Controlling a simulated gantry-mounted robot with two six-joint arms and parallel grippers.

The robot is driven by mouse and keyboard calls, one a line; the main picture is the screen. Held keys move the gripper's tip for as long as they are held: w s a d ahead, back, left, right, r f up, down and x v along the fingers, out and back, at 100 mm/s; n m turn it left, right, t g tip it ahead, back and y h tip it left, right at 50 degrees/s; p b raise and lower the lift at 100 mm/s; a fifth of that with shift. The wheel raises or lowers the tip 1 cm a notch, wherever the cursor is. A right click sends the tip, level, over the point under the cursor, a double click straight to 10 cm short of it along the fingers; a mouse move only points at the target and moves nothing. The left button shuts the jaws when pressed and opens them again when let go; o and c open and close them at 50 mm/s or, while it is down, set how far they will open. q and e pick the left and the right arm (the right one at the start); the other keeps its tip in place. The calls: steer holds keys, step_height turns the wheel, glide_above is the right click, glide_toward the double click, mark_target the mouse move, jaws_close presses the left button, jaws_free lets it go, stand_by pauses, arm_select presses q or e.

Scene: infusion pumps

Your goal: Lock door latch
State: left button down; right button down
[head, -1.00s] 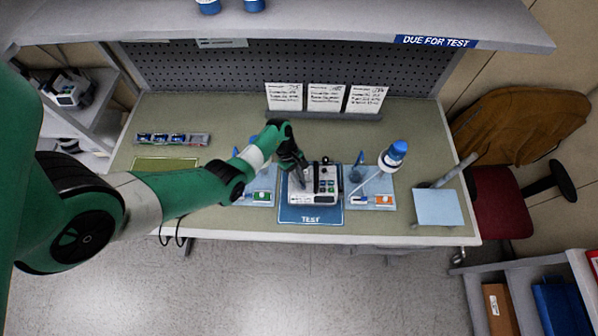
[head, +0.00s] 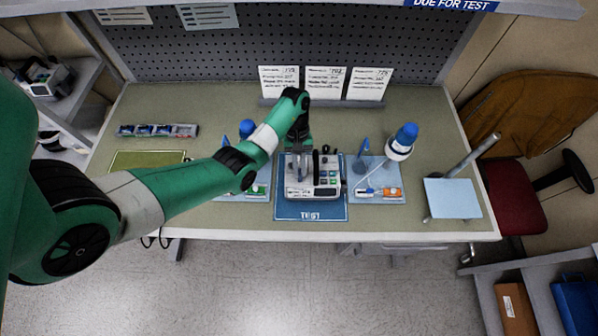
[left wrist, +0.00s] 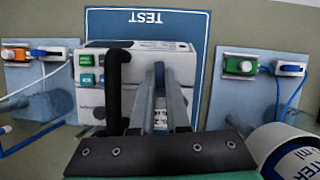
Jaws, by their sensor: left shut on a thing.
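The white infusion pump (head: 325,181) stands on the blue TEST mat (head: 311,211); it also shows in the left wrist view (left wrist: 92,98). My left gripper (head: 300,178) reaches down onto the left part of the pump. In the left wrist view its two grey fingers (left wrist: 160,82) are shut on a narrow blue piece (left wrist: 158,72), which looks like the door latch. The fingers hide most of it, and I cannot tell whether the latch is locked. A black handle (left wrist: 117,85) stands beside the fingers. My right gripper is not in view.
Blue trays with small connectors flank the mat, the right one (head: 378,182) beside a blue-capped bottle (head: 402,142). Three cards (head: 325,82) stand behind the pump. The bench front is mostly clear.

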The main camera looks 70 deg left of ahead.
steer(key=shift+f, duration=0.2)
arm_select(q)
steer(key=shift+f, duration=0.1)
steer(key=c, duration=0.9)
jaws_free()
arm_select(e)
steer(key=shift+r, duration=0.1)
